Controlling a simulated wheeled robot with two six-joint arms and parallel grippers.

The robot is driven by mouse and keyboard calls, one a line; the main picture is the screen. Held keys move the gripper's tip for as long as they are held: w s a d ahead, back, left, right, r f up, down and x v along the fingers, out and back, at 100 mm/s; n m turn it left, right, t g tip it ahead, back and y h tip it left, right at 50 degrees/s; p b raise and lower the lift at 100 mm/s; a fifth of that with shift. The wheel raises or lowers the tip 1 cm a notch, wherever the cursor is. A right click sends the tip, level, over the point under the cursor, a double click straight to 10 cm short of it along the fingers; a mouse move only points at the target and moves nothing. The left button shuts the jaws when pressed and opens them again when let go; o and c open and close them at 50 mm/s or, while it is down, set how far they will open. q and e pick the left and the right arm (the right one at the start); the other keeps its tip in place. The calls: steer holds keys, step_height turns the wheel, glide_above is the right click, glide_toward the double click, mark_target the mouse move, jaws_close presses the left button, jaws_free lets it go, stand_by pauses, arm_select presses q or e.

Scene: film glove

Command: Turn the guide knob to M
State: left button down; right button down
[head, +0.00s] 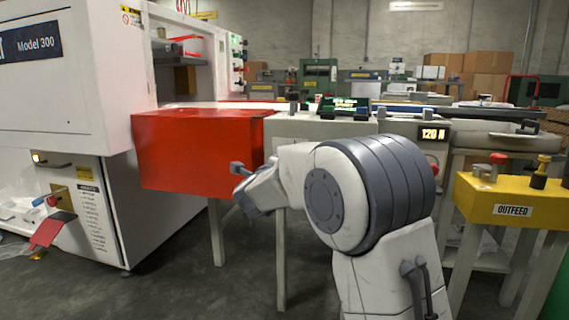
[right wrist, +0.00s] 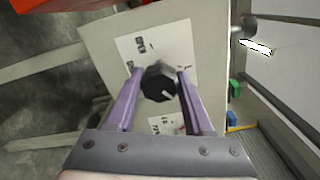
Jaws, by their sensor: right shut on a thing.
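The guide knob (right wrist: 160,84) is black and many-sided with a white pointer line, which points to the lower right in the right wrist view. It sits on a white label plate (right wrist: 128,46) whose small letters are too blurred to read. My right gripper (right wrist: 159,74) has one purple finger on each side of the knob and is shut on it. In the head view my right arm reaches to the front of the machine table (head: 300,127), and the knob is hidden there. My left gripper is not in view.
A red box-shaped cover (head: 195,150) stands left of my arm beside the large white machine (head: 70,80). A yellow outfeed box (head: 515,205) with a red button stands at the right. A lit display (head: 432,135) reads about 120. Open floor lies below the red cover.

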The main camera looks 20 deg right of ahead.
steer(key=shift+c, duration=1.4)
jaws_free()
steer(key=shift+a+f, duration=0.15)
steer(key=shift+a, duration=0.1)
steer(key=shift+d, duration=0.1)
steer(key=shift+s+r, duration=0.2)
steer(key=shift+s, duration=0.1)
steer(key=p+v, duration=0.4)
steer(key=v, duration=0.6)
steer(key=shift+w, duration=0.15)
steer(key=shift+f, duration=0.2)
